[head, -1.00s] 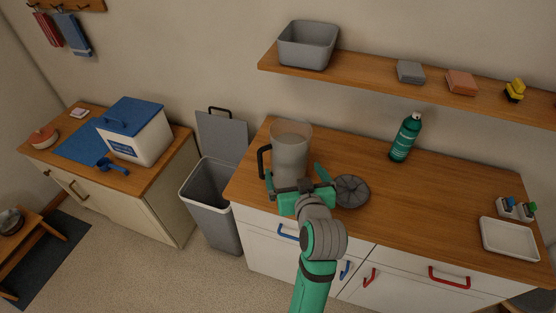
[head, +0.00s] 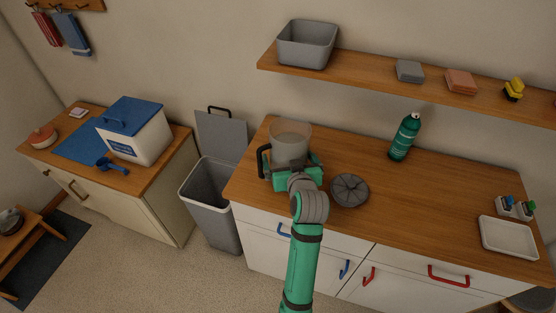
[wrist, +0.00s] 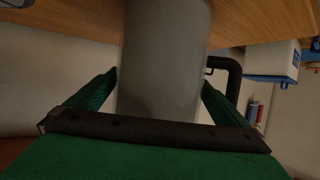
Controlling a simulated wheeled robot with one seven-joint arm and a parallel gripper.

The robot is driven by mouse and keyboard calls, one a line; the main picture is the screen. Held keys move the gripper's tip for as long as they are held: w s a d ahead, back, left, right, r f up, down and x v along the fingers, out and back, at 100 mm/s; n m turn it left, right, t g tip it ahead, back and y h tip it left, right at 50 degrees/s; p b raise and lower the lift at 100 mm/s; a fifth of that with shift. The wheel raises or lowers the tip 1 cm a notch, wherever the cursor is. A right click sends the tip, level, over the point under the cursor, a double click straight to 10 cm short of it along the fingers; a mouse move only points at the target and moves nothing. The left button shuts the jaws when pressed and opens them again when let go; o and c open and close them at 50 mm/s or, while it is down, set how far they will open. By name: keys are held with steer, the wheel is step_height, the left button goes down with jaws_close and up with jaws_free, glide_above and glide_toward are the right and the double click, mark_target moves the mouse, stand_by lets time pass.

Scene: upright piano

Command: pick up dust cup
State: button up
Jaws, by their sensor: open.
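The dust cup (head: 291,142) is a tall, clear grey cylinder with a black side handle (head: 263,161). It stands upright near the left end of the wooden counter. My gripper (head: 292,170) is at its near side, low on the cup, and hides its lower part in the head view. In the wrist view the cup (wrist: 163,65) fills the space between the two green fingers of my gripper (wrist: 160,85). The fingers are open, one on each side of the cup. The handle (wrist: 233,80) is outside the right finger.
A dark round ribbed disc (head: 350,190) lies on the counter just right of my gripper. A green bottle (head: 405,137) stands farther right, and a white tray (head: 508,237) lies at the right end. An open grey bin (head: 212,200) stands left of the counter. A shelf (head: 380,78) overhangs the back.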

steer(key=shift+d, duration=0.15)
steer(key=c, duration=1.2)
steer(key=shift+r, duration=0.1)
